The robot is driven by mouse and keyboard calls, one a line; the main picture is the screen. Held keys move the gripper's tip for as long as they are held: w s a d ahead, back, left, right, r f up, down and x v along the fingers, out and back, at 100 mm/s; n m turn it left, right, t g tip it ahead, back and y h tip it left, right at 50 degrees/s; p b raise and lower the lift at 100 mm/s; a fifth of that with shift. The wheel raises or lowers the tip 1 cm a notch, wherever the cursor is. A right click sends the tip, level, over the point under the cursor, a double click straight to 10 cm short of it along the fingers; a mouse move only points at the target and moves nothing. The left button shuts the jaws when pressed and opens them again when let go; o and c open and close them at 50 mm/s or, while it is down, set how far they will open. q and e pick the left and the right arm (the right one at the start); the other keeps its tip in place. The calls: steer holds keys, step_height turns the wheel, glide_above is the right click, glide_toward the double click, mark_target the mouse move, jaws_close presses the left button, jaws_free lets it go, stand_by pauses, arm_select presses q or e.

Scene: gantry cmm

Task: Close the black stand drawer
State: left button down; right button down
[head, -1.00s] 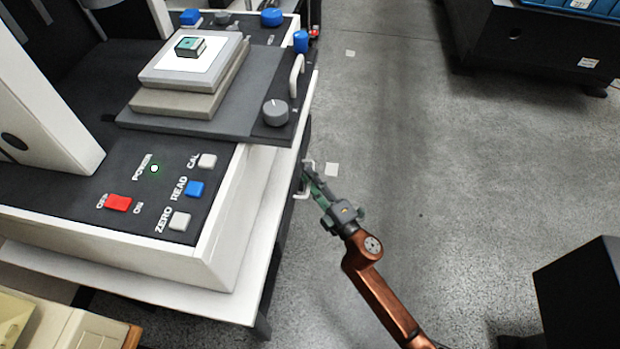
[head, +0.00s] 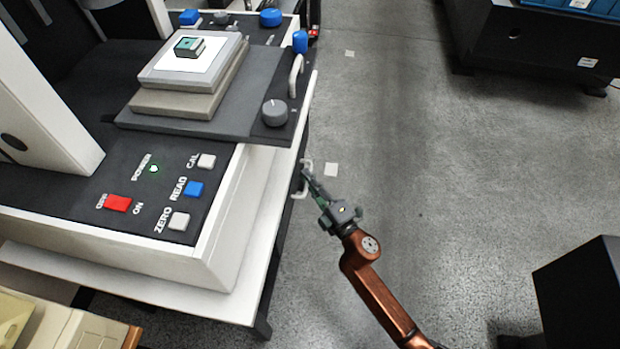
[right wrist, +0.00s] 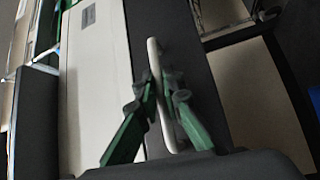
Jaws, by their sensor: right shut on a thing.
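The black stand drawer is mostly hidden under the white stand top (head: 268,285) in the head view; its pale handle (head: 300,194) sticks out past the stand's right edge. In the right wrist view, a dark front panel (right wrist: 183,40) lies behind the white bar handle (right wrist: 154,62). My right gripper (head: 307,176) is at this handle, with its green fingers (right wrist: 164,88) on either side of the bar, shut on it. How far the drawer stands out is hard to tell. My left gripper is out of view.
The measuring machine stands on the stand, with its grey table (head: 232,110) and a control panel (head: 150,185). A dark cabinet (head: 540,45) is at the back right and a black box (head: 585,295) at the front right. The grey floor between is clear.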

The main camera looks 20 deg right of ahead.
steer(key=shift+w+a, duration=0.35)
steer(key=shift+a, duration=0.2)
steer(key=shift+w+a, duration=0.35)
steer(key=shift+a, duration=0.2)
steer(key=c, duration=2.1)
jaws_free()
steer(key=shift+a, duration=0.1)
steer(key=shift+s, duration=0.1)
steer(key=shift+s+f, duration=0.15)
steer(key=shift+s, duration=0.15)
steer(key=v, duration=1.1)
steer(key=shift+s, duration=0.1)
